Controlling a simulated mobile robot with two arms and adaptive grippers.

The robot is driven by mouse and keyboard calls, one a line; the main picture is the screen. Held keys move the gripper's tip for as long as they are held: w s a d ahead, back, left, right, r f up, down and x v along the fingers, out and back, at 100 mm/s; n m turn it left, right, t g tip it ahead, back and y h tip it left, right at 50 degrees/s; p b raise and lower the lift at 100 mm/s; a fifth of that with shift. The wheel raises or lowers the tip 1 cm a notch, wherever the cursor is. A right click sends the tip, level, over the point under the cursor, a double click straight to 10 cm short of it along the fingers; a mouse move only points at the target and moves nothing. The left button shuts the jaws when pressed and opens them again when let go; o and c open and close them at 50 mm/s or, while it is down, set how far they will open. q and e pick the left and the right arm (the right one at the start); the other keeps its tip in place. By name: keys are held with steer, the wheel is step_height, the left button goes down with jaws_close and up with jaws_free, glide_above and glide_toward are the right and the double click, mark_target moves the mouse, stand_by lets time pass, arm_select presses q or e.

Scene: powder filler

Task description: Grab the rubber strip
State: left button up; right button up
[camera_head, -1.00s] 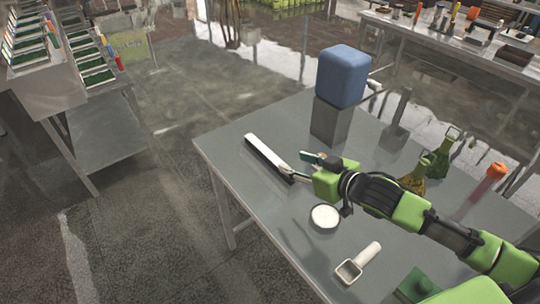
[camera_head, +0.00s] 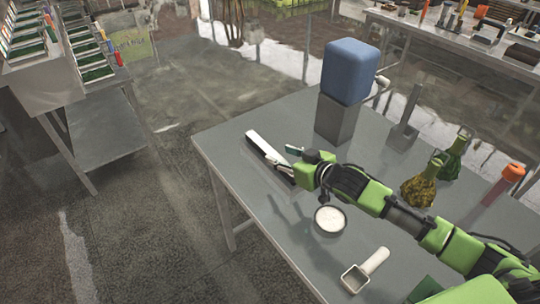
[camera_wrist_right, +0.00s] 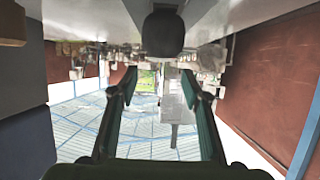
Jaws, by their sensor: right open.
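The rubber strip (camera_head: 262,144) looks like a long, narrow piece, white on top with a dark side, lying near the table's left edge in the head view. My right gripper (camera_head: 284,157) is open, with its fingertips at the strip's near end. One finger overlaps that end in the picture; the other is on its right side. I cannot tell whether they touch it. In the right wrist view the two fingers (camera_wrist_right: 160,85) are spread apart, and I cannot make out the strip between them. My left gripper is not in view.
The metal table (camera_head: 225,135) also holds a blue block on a grey stand (camera_head: 336,118), a round white-filled dish (camera_head: 330,220), a white scoop (camera_head: 364,271), a brownish-yellow flask (camera_head: 419,188) and a green flask (camera_head: 454,158). Free table surface lies between strip and dish.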

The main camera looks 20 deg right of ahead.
mark_target(273, 154)
steer(key=shift+w+a+f, duration=0.1)
steer(key=shift+w+f, duration=0.25)
steer(key=shift+w, duration=0.2)
steer(key=shift+f+p+x, duration=0.2)
steer(key=shift+p+x, duration=0.25)
steer(key=shift+x, duration=0.65)
steer(key=shift+f+p+x, duration=0.25)
steer(key=shift+p+x, duration=0.15)
steer(key=shift+x, duration=0.7)
steer(key=shift+s, duration=0.2)
steer(key=shift+r, duration=0.1)
jaws_close()
